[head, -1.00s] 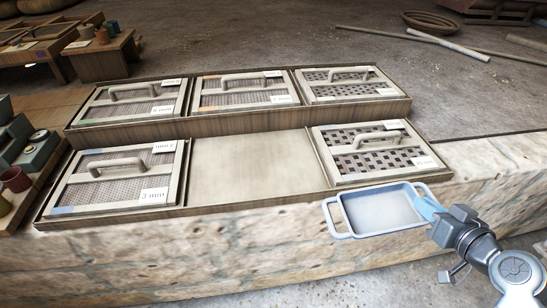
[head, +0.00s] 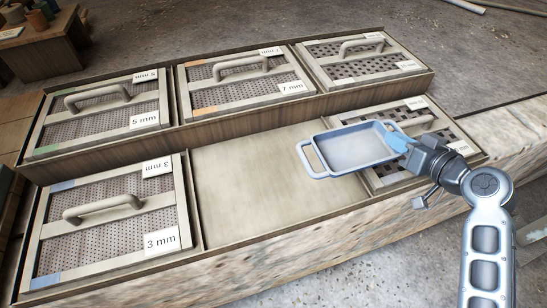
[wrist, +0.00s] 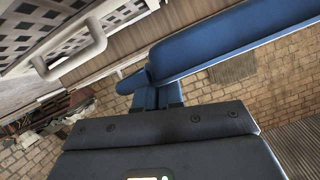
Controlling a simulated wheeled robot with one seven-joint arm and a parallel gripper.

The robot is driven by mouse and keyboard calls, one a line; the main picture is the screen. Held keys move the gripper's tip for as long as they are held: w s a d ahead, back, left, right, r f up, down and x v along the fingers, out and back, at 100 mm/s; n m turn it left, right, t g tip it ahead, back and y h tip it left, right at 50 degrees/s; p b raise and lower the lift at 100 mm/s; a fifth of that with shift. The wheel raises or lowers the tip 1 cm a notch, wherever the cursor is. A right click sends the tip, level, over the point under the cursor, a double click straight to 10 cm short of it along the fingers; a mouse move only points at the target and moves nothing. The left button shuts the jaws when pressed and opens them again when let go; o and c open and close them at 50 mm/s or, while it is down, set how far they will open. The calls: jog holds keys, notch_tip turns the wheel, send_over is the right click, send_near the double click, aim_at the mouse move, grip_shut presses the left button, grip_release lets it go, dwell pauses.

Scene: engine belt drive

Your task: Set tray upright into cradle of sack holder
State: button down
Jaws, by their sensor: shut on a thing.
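A light blue-grey shallow tray (head: 354,148) with a loop handle at its left end is in the head view. It is roughly level, open side up. My gripper (head: 402,143) is shut on the tray's right end. The tray hangs over the front right sieve and the edge of the empty bay beside it. In the wrist view the tray (wrist: 235,38) shows as a blue slab at upper right, in front of my gripper (wrist: 155,95). I cannot make out a sack holder or its cradle in these frames.
A wooden rack holds framed sieves with handles, including the 3 mm sieve (head: 117,215), 5 mm sieve (head: 105,110) and 7 mm sieve (head: 245,82). An empty bay (head: 250,185) lies between the front sieves. The rack stands on a stone ledge (head: 300,240). Floor beyond is open.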

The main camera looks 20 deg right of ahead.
aim_at(340, 157)
jog(key=shift+w+a, duration=0.15)
jog(key=w+a+f, duration=0.1)
jog(key=a+f, duration=0.1)
jog(key=a, duration=0.1)
jog(key=w+a+f+p, duration=0.1)
jog(key=a+f, duration=0.1)
jog(key=a, duration=0.2)
jog(key=w+a+f+p, duration=0.1)
jog(key=w+a+f, duration=0.1)
jog(key=a+f, duration=0.1)
jog(key=shift+a, duration=0.3)
jog(key=shift+f, duration=2)
jog(key=shift+f+b, duration=0.2)
jog(key=shift+b, duration=0.1)
jog(key=c, duration=1.3)
grip_release()
jog(key=shift+r, duration=0.1)
jog(key=shift+o, duration=0.2)
